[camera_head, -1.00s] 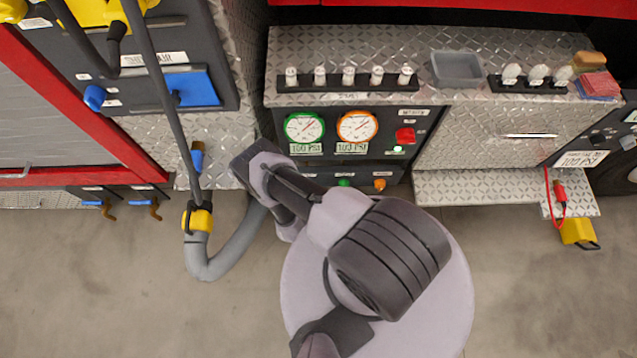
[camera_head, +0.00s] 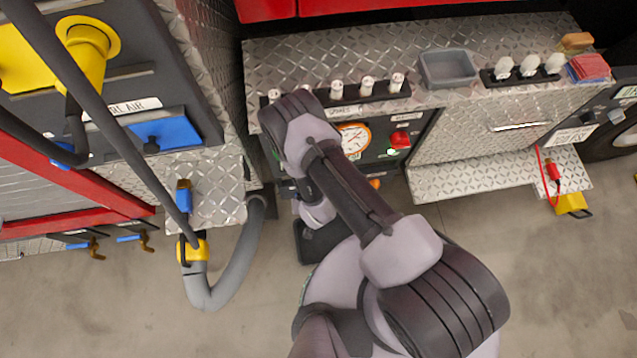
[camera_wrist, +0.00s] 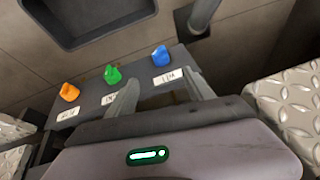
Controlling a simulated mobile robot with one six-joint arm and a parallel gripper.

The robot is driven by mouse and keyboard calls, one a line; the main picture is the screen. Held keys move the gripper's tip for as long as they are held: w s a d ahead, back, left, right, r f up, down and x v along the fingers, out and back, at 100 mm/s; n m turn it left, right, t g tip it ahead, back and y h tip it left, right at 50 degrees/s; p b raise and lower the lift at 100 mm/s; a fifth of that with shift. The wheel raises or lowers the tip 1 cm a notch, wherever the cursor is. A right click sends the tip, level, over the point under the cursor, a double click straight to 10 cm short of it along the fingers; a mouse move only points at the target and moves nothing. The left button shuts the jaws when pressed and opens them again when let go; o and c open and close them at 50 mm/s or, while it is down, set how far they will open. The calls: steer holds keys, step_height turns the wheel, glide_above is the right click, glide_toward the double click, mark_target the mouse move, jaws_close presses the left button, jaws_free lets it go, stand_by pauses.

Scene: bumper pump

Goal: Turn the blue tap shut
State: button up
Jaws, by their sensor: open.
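The blue tap (camera_wrist: 160,56) is a small knob at the right end of a dark panel (camera_wrist: 147,74) in the wrist view, with a white label beside it. A green tap (camera_wrist: 112,75) and an orange tap (camera_wrist: 69,92) sit in the same row to its left. My gripper (camera_wrist: 162,82) is open and empty, its two fingers apart. The blue tap shows beyond the fingertips, between their lines, apart from them. In the head view my arm hides the blue and green taps; the orange tap (camera_head: 375,183) shows just right of the arm.
A grey hose with a yellow collar (camera_head: 196,250) hangs left of my arm. Diamond-plate steps (camera_head: 500,178) stick out at the right. The panel above the taps carries gauges (camera_head: 354,137) and a red button (camera_head: 400,139). Open floor lies in front.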

steer(key=b+x, duration=0.9)
steer(key=x, duration=0.8)
steer(key=shift+f, duration=0.1)
jaws_close()
steer(key=h, duration=0.3)
steer(key=shift+s+a+n+t, duration=0.15)
steer(key=shift+a+n+t, duration=0.15)
steer(key=shift+a+t, duration=0.1)
steer(key=shift+a+n+t+h, duration=0.1)
steer(key=shift+n+t+h, duration=0.2)
steer(key=shift+h, duration=0.8)
